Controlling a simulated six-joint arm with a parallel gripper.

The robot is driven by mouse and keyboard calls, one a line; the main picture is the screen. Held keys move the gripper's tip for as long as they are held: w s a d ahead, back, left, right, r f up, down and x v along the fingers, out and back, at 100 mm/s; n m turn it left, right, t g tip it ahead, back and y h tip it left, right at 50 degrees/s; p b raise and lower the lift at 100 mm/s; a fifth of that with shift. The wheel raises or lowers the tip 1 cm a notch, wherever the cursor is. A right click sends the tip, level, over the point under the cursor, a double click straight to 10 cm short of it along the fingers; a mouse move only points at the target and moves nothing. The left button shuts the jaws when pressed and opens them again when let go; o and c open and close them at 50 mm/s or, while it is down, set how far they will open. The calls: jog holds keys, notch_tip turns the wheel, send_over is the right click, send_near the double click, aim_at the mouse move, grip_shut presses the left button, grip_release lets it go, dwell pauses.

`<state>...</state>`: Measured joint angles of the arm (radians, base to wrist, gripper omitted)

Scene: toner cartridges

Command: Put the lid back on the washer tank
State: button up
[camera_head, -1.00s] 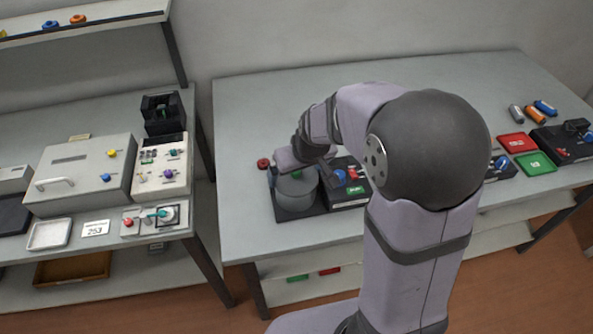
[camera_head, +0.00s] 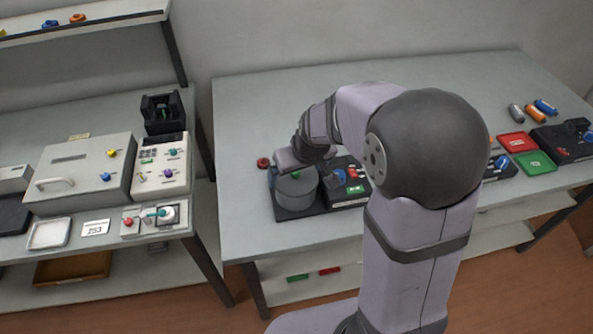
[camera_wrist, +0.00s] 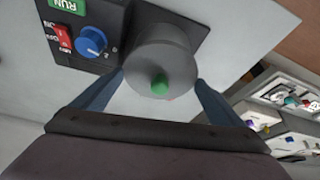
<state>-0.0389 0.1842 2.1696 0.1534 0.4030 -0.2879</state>
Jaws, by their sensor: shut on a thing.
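The washer tank (camera_head: 295,199) is a grey cylinder on a dark base on the right-hand table. The lid (camera_wrist: 152,58) is a grey disc with a green knob, seen between my fingers in the wrist view. My gripper (camera_wrist: 160,88) is shut on the lid, with one finger on each side of it. In the head view my gripper (camera_head: 292,160) is above the tank, and the green knob shows just below it. My gripper partly hides the lid and the tank's top. I cannot tell whether the lid touches the tank's rim.
A control panel (camera_head: 352,199) with a blue dial, a red switch and a green RUN label adjoins the tank. A red ring (camera_head: 263,163) lies left of the tank. Red (camera_head: 517,142) and green (camera_head: 535,163) trays lie farther right. The table's back middle is clear.

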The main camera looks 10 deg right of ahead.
dwell(0.8)
jog(key=o, duration=0.8)
jog(key=shift+r, duration=0.15)
jog(key=shift+r+p, duration=2.2)
jog(key=shift+r, duration=0.15)
jog(key=shift+c, duration=0.3)
grip_shut()
